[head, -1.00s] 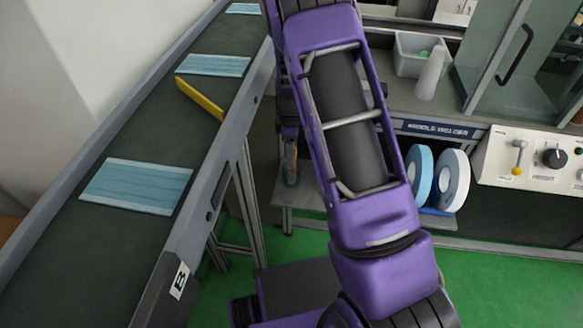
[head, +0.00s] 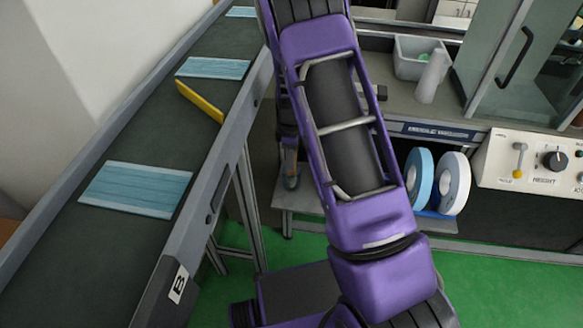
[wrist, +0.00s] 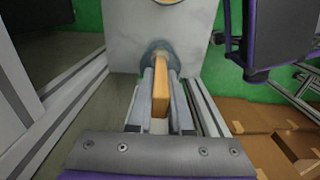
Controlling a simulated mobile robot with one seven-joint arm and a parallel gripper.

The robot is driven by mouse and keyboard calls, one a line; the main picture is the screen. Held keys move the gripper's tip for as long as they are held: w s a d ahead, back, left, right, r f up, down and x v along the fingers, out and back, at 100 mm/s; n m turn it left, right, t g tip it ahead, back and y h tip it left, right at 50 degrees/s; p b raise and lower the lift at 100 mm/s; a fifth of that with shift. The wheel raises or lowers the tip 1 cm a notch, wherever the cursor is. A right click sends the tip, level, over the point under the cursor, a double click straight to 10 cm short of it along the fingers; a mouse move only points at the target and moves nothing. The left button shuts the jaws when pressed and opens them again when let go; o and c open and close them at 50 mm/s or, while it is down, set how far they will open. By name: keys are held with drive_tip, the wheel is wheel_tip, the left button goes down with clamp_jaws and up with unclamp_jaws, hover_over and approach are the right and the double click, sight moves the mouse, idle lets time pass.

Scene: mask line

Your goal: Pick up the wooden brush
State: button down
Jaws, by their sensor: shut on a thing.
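The wooden brush (wrist: 161,88) shows in the wrist view as a tan wooden piece standing between the two grey fingers. My gripper (wrist: 161,76) is shut on it, with a finger along each side. Beyond the fingertips is a round grey part on a pale panel; I cannot tell whether the brush touches it. The brush's far end is hidden. In the head view my purple arm covers the middle of the picture, and I cannot make out the brush there.
A conveyor (head: 60,262) with blue masks (head: 137,188) and a yellow bar (head: 200,102) runs along the left. At right are a bench with a grey bin (head: 408,58), two tape rolls (head: 454,184) and a control panel (head: 535,160). Cardboard (wrist: 262,118) lies at right in the wrist view.

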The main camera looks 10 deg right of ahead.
drive_tip(key=shift+r, duration=0.1)
wheel_tip(320, 180, up, 9)
drive_tip(key=shift+d+r+p, duration=0.1)
drive_tip(key=shift+d+p, duration=0.05)
drive_tip(key=shift+p, duration=0.55)
drive_tip(key=s+d+p, duration=0.2)
drive_tip(key=s+d, duration=0.2)
drive_tip(key=d, duration=0.6)
wheel_tip(320, 180, down, 6)
drive_tip(key=d+b, duration=0.1)
drive_tip(key=b, duration=0.3)
drive_tip(key=shift+s+b, duration=0.4)
drive_tip(key=shift+d+f, duration=0.1)
drive_tip(key=shift+f, duration=0.45)
idle(0.5)
drive_tip(key=shift+r, duration=0.1)
wheel_tip(320, 180, up, 7)
drive_tip(key=p, duration=0.5)
idle(0.3)
